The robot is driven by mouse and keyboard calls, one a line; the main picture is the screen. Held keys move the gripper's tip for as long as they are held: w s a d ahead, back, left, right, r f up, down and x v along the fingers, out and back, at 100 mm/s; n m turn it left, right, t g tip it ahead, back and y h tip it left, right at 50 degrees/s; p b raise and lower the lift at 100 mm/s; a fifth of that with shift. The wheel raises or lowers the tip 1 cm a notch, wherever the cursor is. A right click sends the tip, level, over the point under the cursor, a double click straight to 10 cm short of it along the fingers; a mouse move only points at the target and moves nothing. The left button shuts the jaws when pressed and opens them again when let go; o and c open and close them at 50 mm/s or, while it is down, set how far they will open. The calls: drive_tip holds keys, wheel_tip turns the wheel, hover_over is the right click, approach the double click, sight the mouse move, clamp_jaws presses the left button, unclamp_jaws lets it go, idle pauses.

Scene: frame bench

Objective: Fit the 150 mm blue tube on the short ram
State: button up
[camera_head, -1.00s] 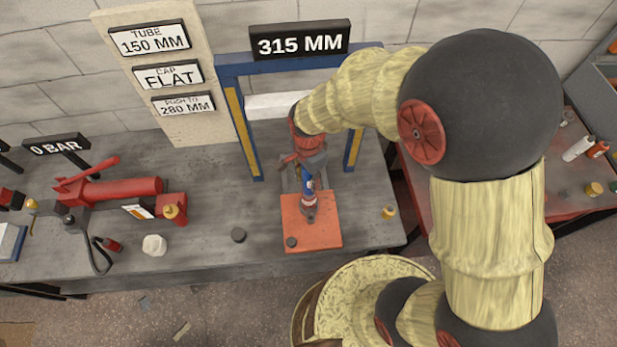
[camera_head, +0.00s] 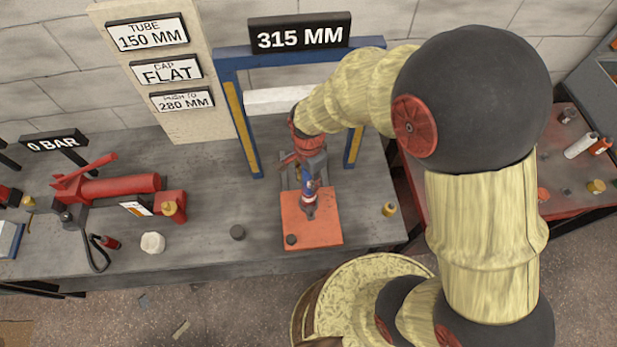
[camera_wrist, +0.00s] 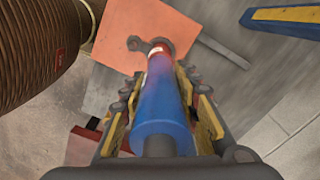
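The blue tube (camera_wrist: 160,103) stands roughly upright between the yellow-padded fingers of my gripper (camera_wrist: 162,76) in the wrist view. It also shows below the gripper in the head view (camera_head: 308,186). The pads lie close along both sides of the tube, and the gripper looks shut on it. The short ram (camera_head: 309,210), red with a pale band, is at the tube's far end over the orange plate (camera_head: 326,232). The tube and ram look in line. I cannot tell how far the tube is seated, because the joint is small and partly hidden.
A blue press frame (camera_head: 230,90) stands behind, under a 315 MM sign (camera_head: 300,38). A red hand pump (camera_head: 120,188) reads 0 BAR on its sign (camera_head: 55,143).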

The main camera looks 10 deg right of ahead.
drive_tip(key=o, duration=0.5)
wheel_tip(320, 180, up, 12)
idle(0.6)
idle(0.5)
